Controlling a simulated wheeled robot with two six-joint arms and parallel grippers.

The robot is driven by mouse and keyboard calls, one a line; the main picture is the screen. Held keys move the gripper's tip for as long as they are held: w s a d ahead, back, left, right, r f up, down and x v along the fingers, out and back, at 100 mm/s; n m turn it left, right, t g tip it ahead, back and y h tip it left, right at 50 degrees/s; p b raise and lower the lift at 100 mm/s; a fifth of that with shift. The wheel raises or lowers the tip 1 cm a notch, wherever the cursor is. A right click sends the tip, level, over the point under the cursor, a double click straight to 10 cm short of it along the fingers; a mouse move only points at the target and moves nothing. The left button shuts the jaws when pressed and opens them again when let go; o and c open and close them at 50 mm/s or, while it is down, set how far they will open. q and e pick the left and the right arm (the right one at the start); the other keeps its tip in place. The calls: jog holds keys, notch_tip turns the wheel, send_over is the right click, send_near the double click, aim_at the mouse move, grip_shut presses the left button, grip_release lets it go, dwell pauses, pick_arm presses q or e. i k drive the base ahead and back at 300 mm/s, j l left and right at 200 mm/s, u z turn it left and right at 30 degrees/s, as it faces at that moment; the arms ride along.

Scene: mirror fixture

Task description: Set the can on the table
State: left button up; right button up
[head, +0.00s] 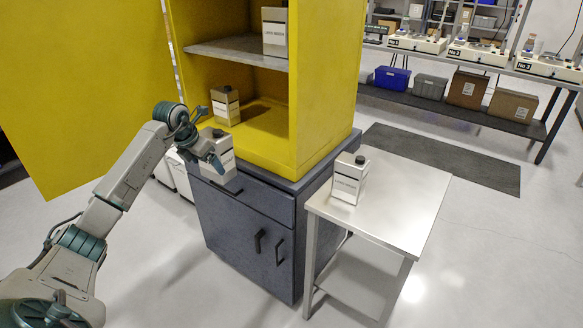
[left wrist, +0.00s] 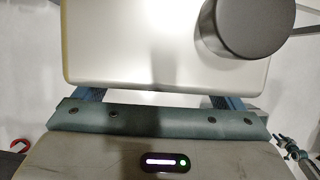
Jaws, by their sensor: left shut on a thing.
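My left gripper (head: 214,160) is shut on a silver rectangular can (head: 219,162) with a dark cap and holds it in front of the yellow cabinet's lower opening. In the left wrist view the held can (left wrist: 150,45) fills the top, its round dark cap (left wrist: 248,25) at upper right, between the blue fingers. The small metal table (head: 405,200) stands to the right of the gripper, well apart from it. Another can (head: 347,180) stands upright on the table near its left back edge.
The yellow cabinet (head: 325,90) is open, with a can (head: 226,105) on its lower level and another (head: 274,32) on the shelf. A dark blue drawer unit (head: 245,225) supports it. The table's right and front parts are clear. A workbench (head: 480,60) is farther back.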

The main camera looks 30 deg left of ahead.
aim_at(395, 215)
jog(key=i+l+u, duration=0.1)
jog(key=u, duration=0.65)
jog(key=i+l+u, duration=0.2)
jog(key=l+u, duration=0.25)
jog(key=l, duration=0.7)
jog(key=l+u, duration=0.45)
jog(key=l, duration=0.7)
jog(key=i, duration=0.1)
